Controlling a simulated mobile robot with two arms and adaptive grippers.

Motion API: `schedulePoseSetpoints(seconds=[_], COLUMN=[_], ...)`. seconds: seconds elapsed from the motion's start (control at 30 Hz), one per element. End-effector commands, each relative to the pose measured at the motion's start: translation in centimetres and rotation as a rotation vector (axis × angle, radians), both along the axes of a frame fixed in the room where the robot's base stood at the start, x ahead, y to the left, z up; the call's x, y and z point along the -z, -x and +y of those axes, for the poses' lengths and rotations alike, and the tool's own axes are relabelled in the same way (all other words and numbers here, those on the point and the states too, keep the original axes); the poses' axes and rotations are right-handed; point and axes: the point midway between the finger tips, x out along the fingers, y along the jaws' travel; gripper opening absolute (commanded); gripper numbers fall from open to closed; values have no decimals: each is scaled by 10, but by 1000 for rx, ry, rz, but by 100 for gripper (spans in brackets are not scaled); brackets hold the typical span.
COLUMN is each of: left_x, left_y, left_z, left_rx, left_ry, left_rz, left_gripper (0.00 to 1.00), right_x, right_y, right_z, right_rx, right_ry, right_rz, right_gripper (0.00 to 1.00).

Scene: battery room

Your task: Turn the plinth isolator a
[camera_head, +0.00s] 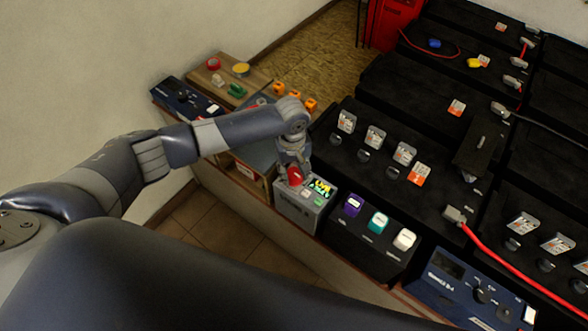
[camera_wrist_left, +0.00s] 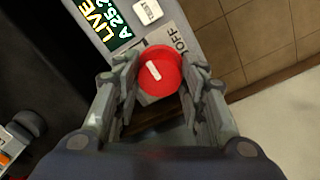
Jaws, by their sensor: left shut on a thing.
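The plinth isolator is a grey box (camera_head: 291,213) with a red rotary knob (camera_head: 295,175) on its top, at the front edge of the plinth. In the left wrist view the red knob (camera_wrist_left: 158,72) carries a white pointer bar, and the word OFF shows beside it. A lit green display reading LIVE (camera_wrist_left: 108,22) is on the same box. My left gripper (camera_head: 294,170) reaches down onto the knob. In the left wrist view its fingers (camera_wrist_left: 160,80) are on both sides of the knob, shut on it. My right gripper is not in view.
Purple, teal and white capped blocks (camera_head: 377,222) stand just right of the isolator. Black battery units (camera_head: 380,110) with tags and cables fill the right. A wooden tray (camera_head: 225,75) with small parts is at the back left. Tiled floor (camera_head: 215,225) lies in front.

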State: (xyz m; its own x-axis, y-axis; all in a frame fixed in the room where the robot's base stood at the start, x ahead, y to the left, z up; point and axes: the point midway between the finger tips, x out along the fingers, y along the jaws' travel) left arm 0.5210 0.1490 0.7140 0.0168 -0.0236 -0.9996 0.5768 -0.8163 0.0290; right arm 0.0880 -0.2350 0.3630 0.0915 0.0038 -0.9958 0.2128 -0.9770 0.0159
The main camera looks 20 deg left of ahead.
Motion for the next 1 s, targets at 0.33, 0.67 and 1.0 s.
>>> schedulePoseSetpoints(seconds=[0.33,0.67,1.0], left_x=[-6,-2,0], left_y=[2,1,0], left_z=[-1,-1,0], left_rx=[178,485,809], left_ry=[1,1,1], left_rz=[7,4,4], left_gripper=[14,14,14], right_x=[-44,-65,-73], right_y=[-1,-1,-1], right_z=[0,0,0], right_rx=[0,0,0], right_ry=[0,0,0], right_rz=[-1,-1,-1], right_gripper=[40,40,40])
